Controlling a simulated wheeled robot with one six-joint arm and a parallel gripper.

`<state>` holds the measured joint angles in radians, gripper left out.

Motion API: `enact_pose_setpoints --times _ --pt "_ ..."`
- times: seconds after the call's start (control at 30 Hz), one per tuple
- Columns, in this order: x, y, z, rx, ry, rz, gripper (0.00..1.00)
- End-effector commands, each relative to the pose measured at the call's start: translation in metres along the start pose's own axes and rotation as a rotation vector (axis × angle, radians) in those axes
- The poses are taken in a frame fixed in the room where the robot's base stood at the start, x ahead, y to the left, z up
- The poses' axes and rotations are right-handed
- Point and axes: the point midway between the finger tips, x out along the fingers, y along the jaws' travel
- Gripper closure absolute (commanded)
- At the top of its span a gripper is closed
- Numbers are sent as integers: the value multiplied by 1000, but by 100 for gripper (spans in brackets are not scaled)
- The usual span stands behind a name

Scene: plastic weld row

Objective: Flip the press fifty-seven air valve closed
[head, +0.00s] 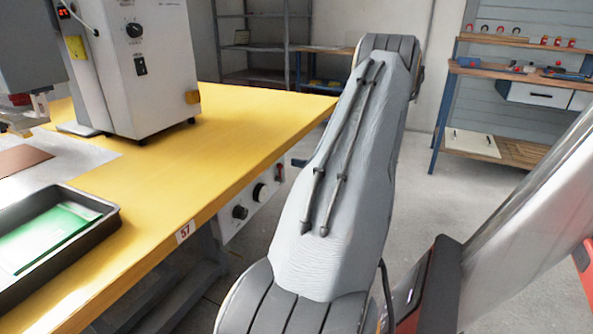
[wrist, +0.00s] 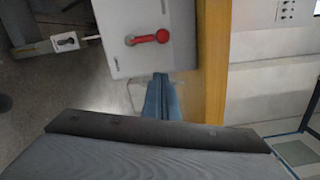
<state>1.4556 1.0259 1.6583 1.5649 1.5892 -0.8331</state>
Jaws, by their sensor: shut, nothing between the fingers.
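The air valve shows in the wrist view as a red handle (wrist: 150,38) on a pale panel (wrist: 122,58). The handle lies roughly level across that picture, its round red end at the right. In the head view the valve (head: 279,173) is a small red spot on the panel under the yellow table, near the number 57 label (head: 184,232). My gripper (wrist: 160,77) shows blue fingers that are shut and empty. In the wrist view the fingertips lie just below the handle, seemingly apart from it. In the head view my arm hides most of the gripper.
The yellow table (head: 235,130) runs close beside the valve; its edge (wrist: 213,70) shows right of the panel in the wrist view. Dark knobs (head: 240,212) sit nearer on the panel. A dark-knobbed fitting (wrist: 67,42) stands left of it. A black tray (head: 112,213) rests on the table.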

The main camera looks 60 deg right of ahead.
Motion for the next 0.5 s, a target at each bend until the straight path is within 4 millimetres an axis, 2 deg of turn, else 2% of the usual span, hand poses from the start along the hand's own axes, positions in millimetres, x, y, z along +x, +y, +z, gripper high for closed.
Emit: enact_pose_setpoints --times 0.03,0.2,0.33,0.5 --pt "-14 1 0 2 5 -1 100" --pt "-53 -1 1 1 5 -2 100" --pt "-76 -1 1 0 4 -2 100" --pt "-94 0 1 1 3 -1 100"
